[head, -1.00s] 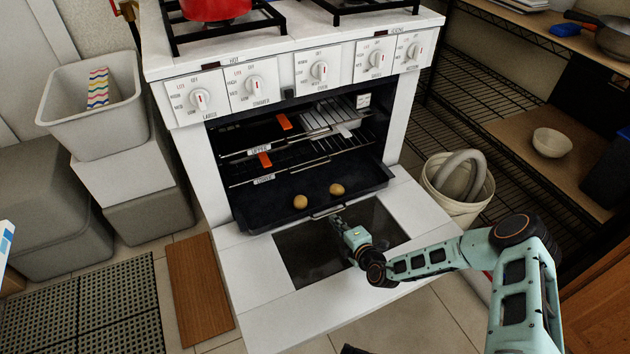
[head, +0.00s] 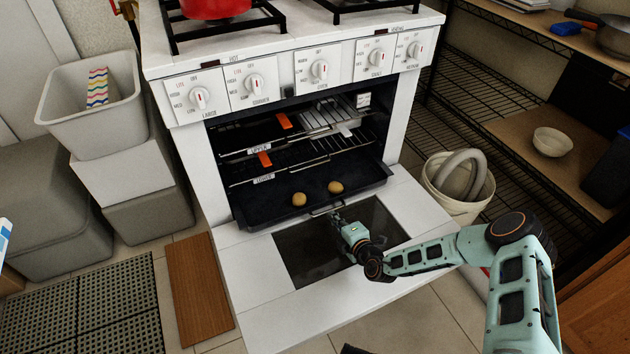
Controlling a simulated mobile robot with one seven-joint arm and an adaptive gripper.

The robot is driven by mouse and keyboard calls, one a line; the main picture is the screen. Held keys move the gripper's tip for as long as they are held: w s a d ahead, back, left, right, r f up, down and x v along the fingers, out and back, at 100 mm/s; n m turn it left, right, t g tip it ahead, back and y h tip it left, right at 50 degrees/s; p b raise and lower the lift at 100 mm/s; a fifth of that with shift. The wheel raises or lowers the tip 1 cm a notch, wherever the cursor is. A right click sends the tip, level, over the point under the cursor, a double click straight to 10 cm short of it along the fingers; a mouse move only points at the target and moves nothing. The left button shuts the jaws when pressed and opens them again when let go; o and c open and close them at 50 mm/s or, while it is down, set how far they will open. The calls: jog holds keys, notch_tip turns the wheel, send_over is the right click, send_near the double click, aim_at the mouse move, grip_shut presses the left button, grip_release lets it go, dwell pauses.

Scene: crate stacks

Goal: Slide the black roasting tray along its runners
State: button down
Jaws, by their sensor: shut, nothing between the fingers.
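The black roasting tray (head: 262,207) sits low in the open white oven, its front edge near the mouth above the lowered door. Two round tan items (head: 317,193) rest in it. A small handle (head: 326,209) shows at the middle of its front edge. My gripper (head: 337,218) is shut and empty, over the door glass right at the tray's front handle. I cannot tell whether the fingertips touch the handle. The runners beside the tray are mostly hidden in the dark oven.
Wire racks with orange tabs (head: 265,159) and UPPER and LOWER labels sit above the tray. The lowered oven door (head: 250,290) lies under my gripper. A white bucket (head: 455,190) stands right of the oven; grey bins (head: 95,110) stand left.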

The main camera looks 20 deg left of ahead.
aim_at(324, 204)
jog(key=shift+w+a+b, duration=0.95)
jog(key=shift+w+a, duration=0.55)
jog(key=shift+a, duration=0.3)
jog(key=shift+w+a+b, duration=0.9)
jog(key=shift+w+a, duration=0.6)
jog(key=shift+a, duration=0.3)
jog(key=shift+w+a, duration=1.05)
jog(key=shift+a, duration=0.15)
jog(key=shift+w+a, duration=1)
jog(key=shift+a, duration=0.2)
jog(key=shift+s+d+r+p, duration=0.15)
jog(key=shift+s+d+p, duration=0.1)
jog(key=shift+d+p, duration=0.1)
jog(key=s+d+p, duration=0.3)
jog(key=d+p, duration=0.1)
jog(key=shift+s+d+p, duration=0.25)
jog(key=shift+s+p, duration=0.1)
jog(key=shift+s, duration=0.05)
jog(key=shift+s+d+p, duration=0.95)
jog(key=shift+s+d, duration=0.15)
jog(key=shift+d, duration=0.15)
